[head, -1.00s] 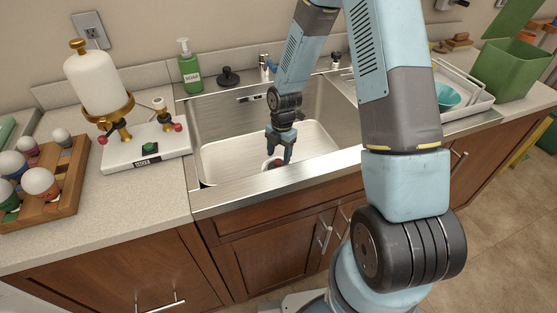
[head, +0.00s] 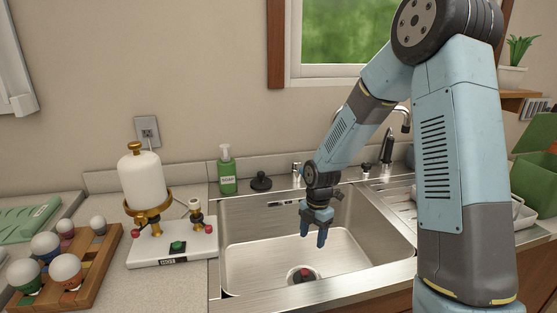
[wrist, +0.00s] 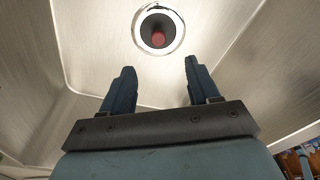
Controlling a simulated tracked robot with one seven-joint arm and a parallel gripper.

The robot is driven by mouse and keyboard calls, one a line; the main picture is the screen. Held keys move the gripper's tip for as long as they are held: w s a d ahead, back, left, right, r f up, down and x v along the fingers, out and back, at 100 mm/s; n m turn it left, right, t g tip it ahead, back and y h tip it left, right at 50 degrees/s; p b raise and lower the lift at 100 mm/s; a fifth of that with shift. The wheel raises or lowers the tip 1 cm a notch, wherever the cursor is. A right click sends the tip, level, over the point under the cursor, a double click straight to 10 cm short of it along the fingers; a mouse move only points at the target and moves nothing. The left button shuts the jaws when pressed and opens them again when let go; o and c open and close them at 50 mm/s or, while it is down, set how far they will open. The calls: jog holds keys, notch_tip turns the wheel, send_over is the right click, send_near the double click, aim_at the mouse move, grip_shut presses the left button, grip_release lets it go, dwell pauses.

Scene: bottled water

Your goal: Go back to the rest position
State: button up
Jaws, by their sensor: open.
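My gripper (head: 317,232) hangs above the sink basin (head: 250,258) in the head view, pointing down. Its two fingers are apart with nothing between them, as the wrist view also shows (wrist: 156,90). Below it, a round drain or ring with a dark reddish centre (head: 302,275) lies on the basin floor, clear of the fingers. In the wrist view the same ring (wrist: 159,29) shows at the top, with a red piece in its middle.
A dispenser with a white bottle (head: 141,180) stands left of the sink, beside a wooden rack (head: 95,270) of several figures. A green soap bottle (head: 227,170), a black stopper (head: 261,181) and a faucet (head: 386,148) line the back. A green bin (head: 535,180) stands at right.

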jog(key=s+d+r+m+t, duration=0.1)
jog(key=s+d+r+m, duration=0.2)
jog(key=r, duration=0.4)
jog(key=s+d+r+m+t+h, duration=0.1)
jog(key=s+r+m, duration=0.2)
jog(key=r+m, duration=0.25)
jog(key=s+d+r+m+t, duration=0.1)
jog(key=s+d+r+m, duration=0.25)
jog(key=r, duration=0.45)
jog(key=s+d+r+m+t, duration=0.3)
jog(key=s+r+m, duration=0.7)
jog(key=s+m, duration=0.4)
jog(key=shift+s, duration=0.65)
jog(key=shift+r, duration=0.1)
